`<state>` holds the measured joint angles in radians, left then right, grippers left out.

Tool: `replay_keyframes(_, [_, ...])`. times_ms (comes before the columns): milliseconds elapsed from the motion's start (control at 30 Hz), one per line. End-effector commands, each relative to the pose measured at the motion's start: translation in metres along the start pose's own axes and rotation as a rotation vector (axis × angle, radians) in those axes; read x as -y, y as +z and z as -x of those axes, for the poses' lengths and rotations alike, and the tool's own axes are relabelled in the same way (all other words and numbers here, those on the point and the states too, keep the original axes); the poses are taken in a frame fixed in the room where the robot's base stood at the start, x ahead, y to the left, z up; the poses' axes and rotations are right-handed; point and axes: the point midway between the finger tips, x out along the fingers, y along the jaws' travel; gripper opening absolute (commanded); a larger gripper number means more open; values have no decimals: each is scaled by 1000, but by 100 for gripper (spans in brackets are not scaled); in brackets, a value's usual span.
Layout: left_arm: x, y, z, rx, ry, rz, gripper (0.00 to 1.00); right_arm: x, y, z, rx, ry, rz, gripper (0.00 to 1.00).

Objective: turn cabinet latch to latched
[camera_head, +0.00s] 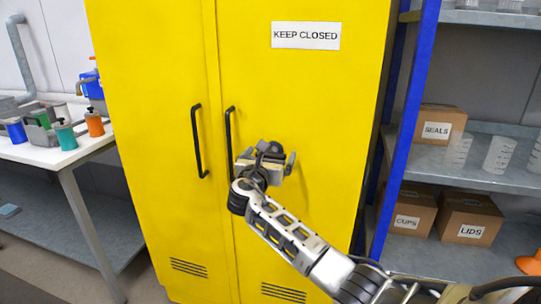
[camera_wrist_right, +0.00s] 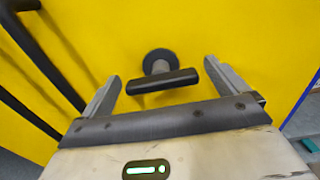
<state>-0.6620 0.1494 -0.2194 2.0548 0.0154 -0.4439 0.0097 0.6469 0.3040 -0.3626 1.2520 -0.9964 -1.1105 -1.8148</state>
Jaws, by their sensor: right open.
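The cabinet latch (camera_wrist_right: 162,81) is a black bar on a round black base on the yellow right-hand door. In the wrist view the bar lies nearly level, its right end slightly higher. My right gripper (camera_head: 267,158) is at the door, just right of the door handles, and mostly hides the latch in the head view. In the wrist view its open jaws (camera_wrist_right: 163,70) stand on either side of the bar, with a visible gap at each end. My left gripper is not in view.
The yellow cabinet (camera_head: 330,110) has two black door handles, left (camera_head: 197,141) and right (camera_head: 230,143); both doors look shut. A blue-framed shelf (camera_head: 480,160) with boxes stands at right. A white table (camera_head: 60,150) with bottles stands at left.

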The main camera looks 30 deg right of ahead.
Motion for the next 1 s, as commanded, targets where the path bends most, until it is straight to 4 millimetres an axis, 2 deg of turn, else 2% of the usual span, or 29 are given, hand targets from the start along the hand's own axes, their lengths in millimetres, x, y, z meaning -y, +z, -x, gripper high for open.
replay_keyframes(100, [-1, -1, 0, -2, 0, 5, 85, 0, 0, -7, -1, -1, 0, 98])
replay_keyframes(367, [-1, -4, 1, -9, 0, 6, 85, 0, 0, -8, 0, 0, 0, 98])
replay_keyframes(400, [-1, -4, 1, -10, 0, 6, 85, 0, 0, -8, 0, 0, 0, 95])
replay_keyframes(500, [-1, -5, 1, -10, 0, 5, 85, 0, 0, -8, 0, 0, 0, 68])
replay_keyframes(567, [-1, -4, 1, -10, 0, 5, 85, 0, 0, -8, -1, 0, 0, 53])
replay_keyframes(1000, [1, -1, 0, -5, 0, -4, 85, 1, -1, -8, -1, -1, -73, 54])
